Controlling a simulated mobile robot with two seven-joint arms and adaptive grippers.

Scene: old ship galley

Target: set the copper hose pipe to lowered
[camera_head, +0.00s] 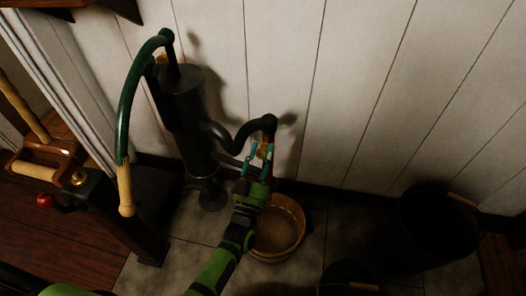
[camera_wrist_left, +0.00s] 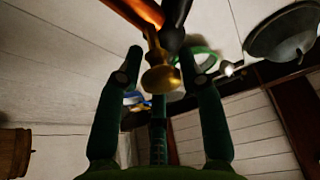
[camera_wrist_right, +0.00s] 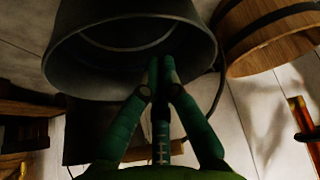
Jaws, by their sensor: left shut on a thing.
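The copper hose pipe (camera_wrist_left: 122,12) shows as an orange-brown length at the top of the left wrist view, beside a dark pipe. A brass end piece (camera_wrist_left: 160,78) sits between my left fingers. My left gripper (camera_head: 259,156) is at the mouth of the black pump spout (camera_head: 250,128), above a wooden tub (camera_head: 302,232). Its fingers, also in the left wrist view (camera_wrist_left: 161,55), are shut on the brass end of the pipe. In the head view they hide most of the pipe. My right gripper (camera_wrist_right: 161,62) has its fingertips together, with nothing visible between them.
The black pump (camera_head: 185,105) stands by the white plank wall, with a green handle (camera_head: 126,110) on its left. A dark bucket (camera_head: 440,225) stands at right. A dark metal bucket (camera_wrist_right: 75,55) is close to my right gripper.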

